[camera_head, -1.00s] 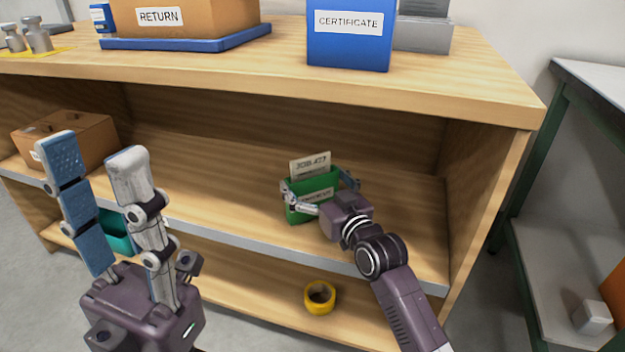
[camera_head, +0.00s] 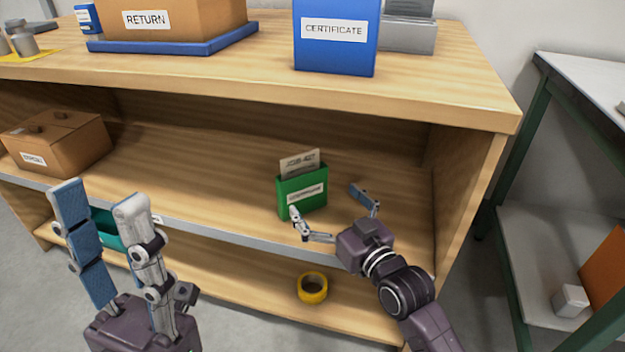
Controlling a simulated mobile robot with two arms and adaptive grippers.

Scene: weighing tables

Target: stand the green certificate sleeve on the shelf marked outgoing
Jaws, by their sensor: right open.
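The green certificate sleeve (camera_head: 303,195) stands upright on the middle shelf (camera_head: 225,189) of the wooden unit, with a card marked JOB-427 sticking out of its top. My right gripper (camera_head: 330,205) is open in front of the sleeve and to its right. One finger overlaps the sleeve's lower front in the picture; the other is apart to the right. I cannot tell whether the near finger touches it. My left gripper (camera_head: 98,202) is open and empty at the lower left, in front of the unit. The marking on the shelf edge is mostly hidden by my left gripper.
A brown box (camera_head: 58,143) sits at the left of the same shelf. A teal bin (camera_head: 108,230) and yellow tape roll (camera_head: 312,288) are on the lower shelf. A blue CERTIFICATE holder (camera_head: 335,50) stands on top. The middle shelf is clear between box and sleeve.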

